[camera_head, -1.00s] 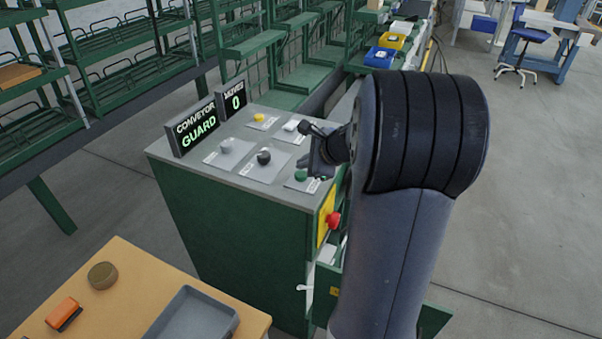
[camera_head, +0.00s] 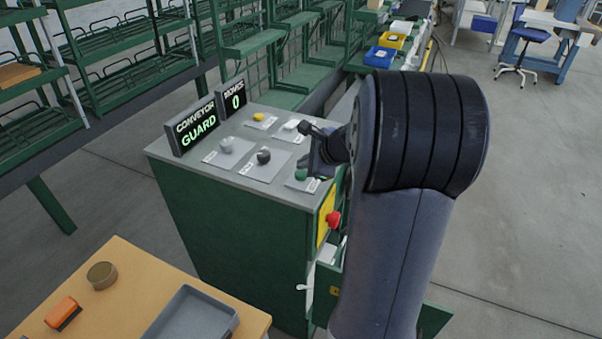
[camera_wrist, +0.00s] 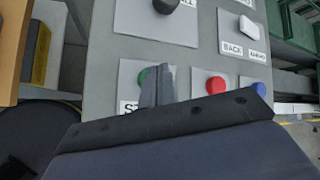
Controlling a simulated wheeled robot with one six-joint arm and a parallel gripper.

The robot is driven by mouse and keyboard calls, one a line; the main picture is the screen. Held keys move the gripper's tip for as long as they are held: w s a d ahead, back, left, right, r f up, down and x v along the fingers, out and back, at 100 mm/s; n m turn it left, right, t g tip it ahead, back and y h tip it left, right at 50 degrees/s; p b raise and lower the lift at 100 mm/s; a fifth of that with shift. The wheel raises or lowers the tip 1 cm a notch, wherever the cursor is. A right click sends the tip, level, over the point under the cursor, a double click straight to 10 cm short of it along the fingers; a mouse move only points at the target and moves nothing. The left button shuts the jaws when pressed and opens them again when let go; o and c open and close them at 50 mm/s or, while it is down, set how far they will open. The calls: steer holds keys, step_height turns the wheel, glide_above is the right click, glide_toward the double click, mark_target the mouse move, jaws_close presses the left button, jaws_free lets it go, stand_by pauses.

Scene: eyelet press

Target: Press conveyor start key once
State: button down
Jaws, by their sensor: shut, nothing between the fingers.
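The green key (camera_head: 301,175) sits on a pale plate at the near right corner of the control panel. It also shows in the wrist view (camera_wrist: 144,77), partly hidden behind my fingers, with a label starting with "S" below it. My gripper (camera_wrist: 158,72) is shut and empty, with its fingertips beside or over the green key's right part. I cannot tell whether they touch it. In the head view my gripper is mostly hidden by my arm. The conveyor display (camera_head: 196,127) reads "GUARD" and the moves display (camera_head: 234,98) reads "0".
The panel also bears a black knob (camera_head: 264,156), a white knob (camera_head: 227,145), a yellow button (camera_head: 259,117) and a white BACK rocker (camera_wrist: 248,27). A red button (camera_wrist: 216,85) and a blue button (camera_wrist: 258,88) are right of my fingers. A red mushroom button (camera_head: 333,219) is on the cabinet's side.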

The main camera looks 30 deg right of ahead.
mark_target(305, 175)
steer(key=shift+f+b, duration=0.55)
steer(key=shift+f, duration=0.25)
stand_by(0.5)
stand_by(0.4)
steer(key=shift+r+p, duration=0.9)
steer(key=shift+r, duration=0.1)
step_height(305, 175, up, 5)
steer(key=p, duration=0.4)
stand_by(0.6)
